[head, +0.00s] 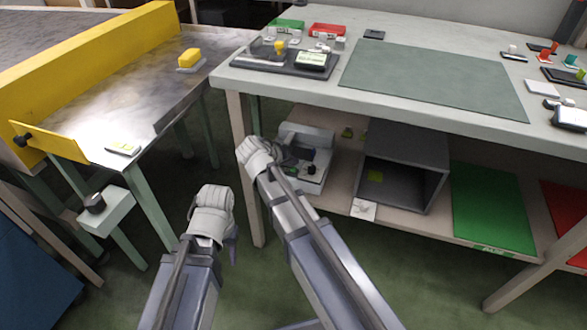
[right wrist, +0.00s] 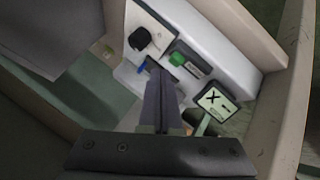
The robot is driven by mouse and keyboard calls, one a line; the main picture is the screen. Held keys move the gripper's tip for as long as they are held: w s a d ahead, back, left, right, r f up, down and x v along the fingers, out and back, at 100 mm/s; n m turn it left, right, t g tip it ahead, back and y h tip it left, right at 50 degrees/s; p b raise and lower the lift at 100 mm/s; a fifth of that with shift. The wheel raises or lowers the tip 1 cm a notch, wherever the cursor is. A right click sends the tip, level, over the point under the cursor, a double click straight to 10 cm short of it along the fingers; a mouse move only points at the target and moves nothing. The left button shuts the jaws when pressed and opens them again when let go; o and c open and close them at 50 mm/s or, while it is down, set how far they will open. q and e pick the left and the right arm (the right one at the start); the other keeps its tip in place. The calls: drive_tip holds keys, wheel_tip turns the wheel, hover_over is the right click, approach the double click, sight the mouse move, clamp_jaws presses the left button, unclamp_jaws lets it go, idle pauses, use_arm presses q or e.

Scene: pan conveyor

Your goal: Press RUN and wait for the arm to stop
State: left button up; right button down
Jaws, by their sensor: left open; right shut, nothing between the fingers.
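A white control box (head: 318,135) sits on the shelf under the workbench. In the right wrist view the same white box (right wrist: 222,40) carries a green button (right wrist: 178,58), a black knob (right wrist: 140,40) and a small blue part. No RUN lettering is legible. My right gripper (head: 285,153) is shut and empty at the box, partly hidden by its own wrist in the head view. In the right wrist view its fingertips (right wrist: 158,68) lie just beside the green button; contact cannot be told. My left gripper (head: 232,248) is open, hanging low in front of the workbench.
A grey open bin (head: 405,150) and a green panel (head: 492,208) are on the shelf. The workbench edge (head: 400,112) overhangs the box. A conveyor with a yellow wall (head: 90,50) stands left.

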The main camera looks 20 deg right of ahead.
idle(0.7)
drive_tip(key=shift+f+b, duration=0.4)
drive_tip(key=shift+b, duration=0.05)
